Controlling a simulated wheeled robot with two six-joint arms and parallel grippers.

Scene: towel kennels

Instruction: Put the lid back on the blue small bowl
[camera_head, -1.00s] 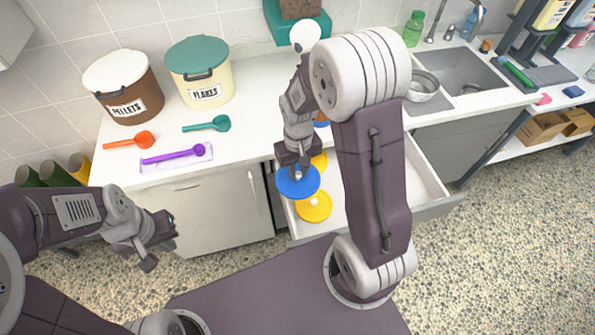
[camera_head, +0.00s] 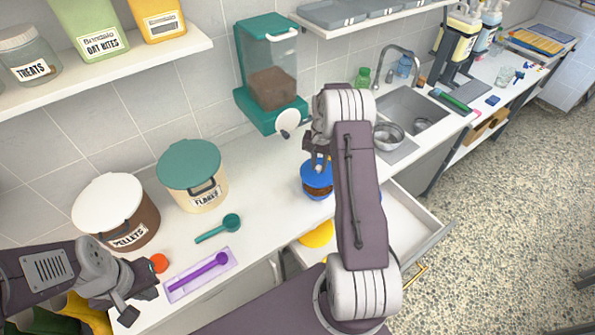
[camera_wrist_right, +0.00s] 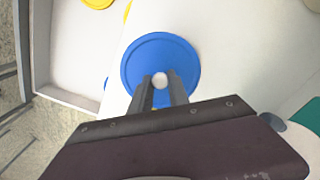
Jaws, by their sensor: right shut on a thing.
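The blue lid (camera_wrist_right: 140,55) is a round disc with a pale knob. My right gripper (camera_wrist_right: 160,82) is shut on that knob. In the head view my right gripper (camera_head: 319,162) points down over the counter with the lid just above the blue small bowl (camera_head: 318,197). Brown contents show at the bowl's near side, so the lid does not cover it fully there. In the wrist view the lid hides nearly all of the bowl. My left gripper (camera_head: 142,292) is open and empty at the lower left, apart from these things.
An open drawer (camera_head: 425,240) holding a yellow lid (camera_head: 318,235) lies below the counter edge. A teal-topped dispenser (camera_head: 270,80) stands behind the bowl. Pellets (camera_head: 135,236) and flakes (camera_head: 205,192) bins and scoops are to the left. The sink (camera_head: 415,110) is to the right.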

